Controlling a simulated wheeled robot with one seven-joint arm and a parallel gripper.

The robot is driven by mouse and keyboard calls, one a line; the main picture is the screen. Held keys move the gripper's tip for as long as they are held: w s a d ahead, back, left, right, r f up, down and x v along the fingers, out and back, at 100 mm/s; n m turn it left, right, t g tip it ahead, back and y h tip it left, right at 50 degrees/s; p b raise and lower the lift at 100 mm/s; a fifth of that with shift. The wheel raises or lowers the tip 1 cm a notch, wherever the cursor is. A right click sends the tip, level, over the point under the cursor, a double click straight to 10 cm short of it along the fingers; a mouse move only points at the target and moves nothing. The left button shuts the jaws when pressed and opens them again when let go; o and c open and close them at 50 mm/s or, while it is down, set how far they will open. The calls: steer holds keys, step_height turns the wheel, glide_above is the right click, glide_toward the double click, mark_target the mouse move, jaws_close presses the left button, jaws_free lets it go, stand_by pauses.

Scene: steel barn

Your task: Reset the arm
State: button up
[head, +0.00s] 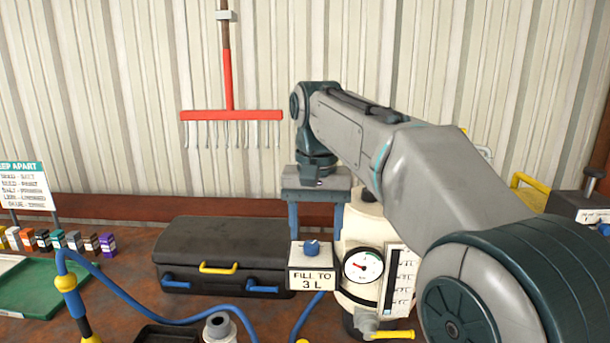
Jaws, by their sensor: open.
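My gripper (315,228) hangs pointing down at the end of my grey and teal arm, near the middle of the head view. Its two blue fingers are apart and nothing shows between them, so it is open and empty. In the picture the fingertips lie just above the box labelled "FILL TO 3 L" (311,278) with a blue knob. How far apart they are in depth I cannot tell. My arm hides much of the right side.
A white tank (357,228) with a gauge and yellow-handled tap stands below my arm. A black case (226,249) lies left of it. A blue hose (130,297) crosses the bench front. A green tray (40,290) is at left. A red rake (231,116) hangs behind.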

steer(key=s+d+f+t, duration=0.1)
steer(key=s+d+f, duration=0.5)
steer(key=s+f, duration=0.3)
steer(key=s+d+f+t, duration=0.2)
steer(key=s+d+f, duration=0.5)
steer(key=s+f, duration=0.2)
steer(key=shift+d+f+n, duration=0.15)
steer(key=shift+f+n, duration=0.25)
